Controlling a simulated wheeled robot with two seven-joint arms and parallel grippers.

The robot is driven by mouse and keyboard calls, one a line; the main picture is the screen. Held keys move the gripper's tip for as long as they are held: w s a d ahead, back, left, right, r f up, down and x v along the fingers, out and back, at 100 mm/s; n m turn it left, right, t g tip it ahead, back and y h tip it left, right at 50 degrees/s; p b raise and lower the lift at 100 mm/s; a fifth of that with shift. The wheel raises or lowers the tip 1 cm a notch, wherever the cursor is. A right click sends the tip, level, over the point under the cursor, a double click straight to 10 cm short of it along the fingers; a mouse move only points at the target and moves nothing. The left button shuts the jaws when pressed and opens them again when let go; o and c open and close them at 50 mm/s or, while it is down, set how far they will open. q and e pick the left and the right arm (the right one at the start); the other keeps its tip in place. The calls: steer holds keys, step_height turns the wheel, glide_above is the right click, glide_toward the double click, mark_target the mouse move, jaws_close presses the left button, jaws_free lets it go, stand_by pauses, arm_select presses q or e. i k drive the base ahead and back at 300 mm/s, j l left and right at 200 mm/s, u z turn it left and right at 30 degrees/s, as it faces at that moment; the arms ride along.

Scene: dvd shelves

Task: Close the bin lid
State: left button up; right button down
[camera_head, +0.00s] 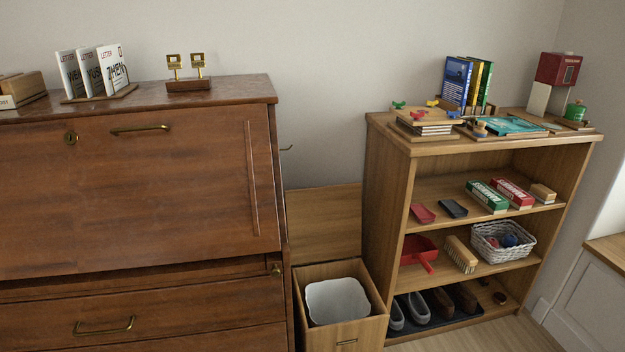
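A wooden bin (345,334) stands on the floor between the brown cabinet and the shelf. Its lid (325,222) is open and stands upright behind the bin against the wall. A white liner (338,301) shows inside the open bin. A small handle sits on the bin's front near the bottom edge of the view. Neither of my grippers is in view.
A large brown cabinet (130,200) stands close on the bin's left. A wooden shelf (389,210) with books, a basket (504,241), a red dustpan (418,252) and shoes stands close on its right. Bare floor (490,338) shows at the lower right.

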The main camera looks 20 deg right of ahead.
mark_target(323, 223)
steer(key=i+l+u, duration=0.2)
steer(key=i+l, duration=0.15)
steer(key=i+l+u, duration=0.2)
steer(key=l, duration=0.3)
steer(key=i, duration=0.1)
